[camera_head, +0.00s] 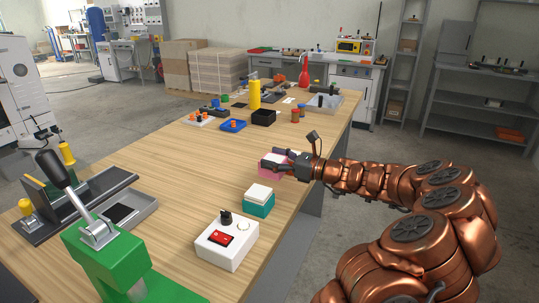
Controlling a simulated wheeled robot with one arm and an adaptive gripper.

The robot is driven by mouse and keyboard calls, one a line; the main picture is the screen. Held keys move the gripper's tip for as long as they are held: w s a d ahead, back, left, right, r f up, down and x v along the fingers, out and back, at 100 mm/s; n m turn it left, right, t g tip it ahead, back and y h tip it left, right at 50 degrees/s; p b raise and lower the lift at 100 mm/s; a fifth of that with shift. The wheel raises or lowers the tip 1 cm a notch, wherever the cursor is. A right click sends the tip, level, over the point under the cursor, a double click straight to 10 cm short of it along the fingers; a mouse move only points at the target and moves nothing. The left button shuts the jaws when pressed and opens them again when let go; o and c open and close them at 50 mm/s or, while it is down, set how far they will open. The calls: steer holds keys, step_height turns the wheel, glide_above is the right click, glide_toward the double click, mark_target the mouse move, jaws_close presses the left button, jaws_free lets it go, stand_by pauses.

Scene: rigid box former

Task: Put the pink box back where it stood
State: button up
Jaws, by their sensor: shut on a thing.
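The pink box (270,173) is at the right side of the wooden table, with a pale top partly hidden by the fingers. My gripper (279,160) reaches in from the right and is shut on the pink box. Whether the box touches the table or is held just above it I cannot tell. A teal box (259,207) with a cream lid stands on the table nearer to me, apart from the pink box.
A white control box (227,243) with a red switch stands at the near edge. A green lever press (105,262) and a grey tray (128,212) are at the left. The table's middle (180,165) is clear.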

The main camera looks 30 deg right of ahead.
mark_target(277, 173)
steer(key=shift+s+d, duration=0.15)
steer(key=shift+s, duration=0.05)
steer(key=shift+d+f, duration=0.15)
steer(key=shift+f, duration=0.05)
step_height(277, 173, down, 2)
steer(key=shift+f+b, duration=0.1)
steer(key=shift+b, duration=1.15)
steer(key=shift+f, duration=0.45)
steer(key=shift+f, duration=0.75)
steer(key=o, duration=1.4)
steer(key=shift+o, duration=0.2)
steer(key=shift+s, duration=0.15)
steer(key=v, duration=1.2)
